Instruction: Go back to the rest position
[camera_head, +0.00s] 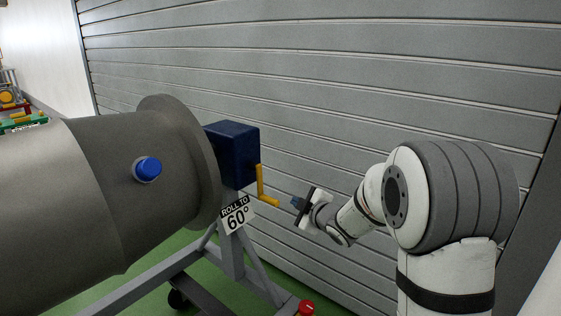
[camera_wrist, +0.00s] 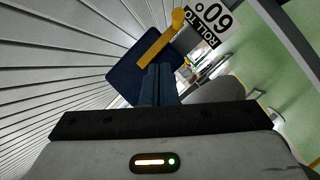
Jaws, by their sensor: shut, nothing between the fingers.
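My gripper (camera_head: 297,202) is at the end of my white arm, just right of a yellow crank handle (camera_head: 266,188) on a dark blue box (camera_head: 232,153). In the head view a small gap shows between the gripper and the handle. In the wrist view my gripper's fingers (camera_wrist: 162,72) are together and empty, pointing toward the blue box (camera_wrist: 133,80). The yellow crank (camera_wrist: 158,42) lies beyond the fingertips there, and I cannot tell the exact distance.
A large grey engine casing (camera_head: 75,190) with a blue knob (camera_head: 148,169) fills the left. A "ROLL TO 60°" sign (camera_head: 236,214) hangs on the grey stand (camera_head: 232,256). A red button (camera_head: 305,307) is low in front. A slatted grey wall (camera_head: 330,80) stands behind.

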